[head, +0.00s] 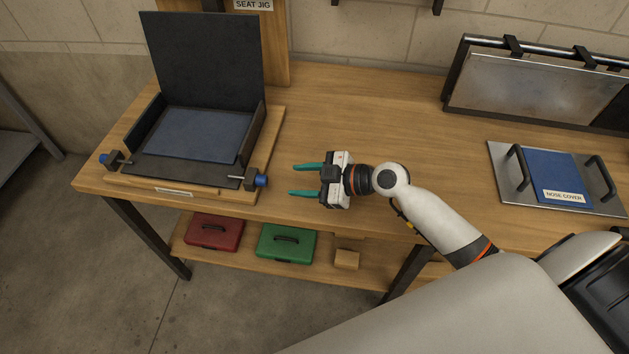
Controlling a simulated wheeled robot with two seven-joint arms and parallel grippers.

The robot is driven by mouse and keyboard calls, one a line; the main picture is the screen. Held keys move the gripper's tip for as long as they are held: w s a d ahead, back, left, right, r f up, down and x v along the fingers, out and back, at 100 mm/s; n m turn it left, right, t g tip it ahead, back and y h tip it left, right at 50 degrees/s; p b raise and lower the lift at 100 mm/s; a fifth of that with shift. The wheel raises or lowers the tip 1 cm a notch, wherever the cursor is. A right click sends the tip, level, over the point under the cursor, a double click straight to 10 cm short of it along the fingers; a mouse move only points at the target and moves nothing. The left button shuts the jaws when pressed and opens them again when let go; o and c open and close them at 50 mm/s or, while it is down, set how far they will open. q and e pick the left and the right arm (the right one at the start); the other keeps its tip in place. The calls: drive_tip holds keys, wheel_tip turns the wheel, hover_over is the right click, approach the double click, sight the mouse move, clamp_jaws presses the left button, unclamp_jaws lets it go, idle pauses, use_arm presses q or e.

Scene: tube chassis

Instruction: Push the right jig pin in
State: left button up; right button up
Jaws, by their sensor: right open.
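The seat jig (192,136) stands on the left of the wooden bench, a dark open-fronted frame with a tall back plate and a blue-grey pad inside. The right jig pin (260,180) has a blue knob and sits in a dark block at the jig's front right corner. A thin metal rod shows on the block's inner side. The left jig pin (105,159) has a matching blue knob at the front left corner. My right gripper (305,180) is open and empty, its teal fingers pointing left, to the right of the right pin and apart from it. My left gripper is out of view.
A metal plate with two black handles and a blue nose cover (561,172) lies on the bench at right. A metal panel (540,85) leans behind it. Red (214,232) and green (286,243) cases sit on the lower shelf. The bench middle (390,115) is clear.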

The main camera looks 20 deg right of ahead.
drive_tip(key=shift+v, duration=1.6)
drive_tip(key=shift+a, duration=0.1)
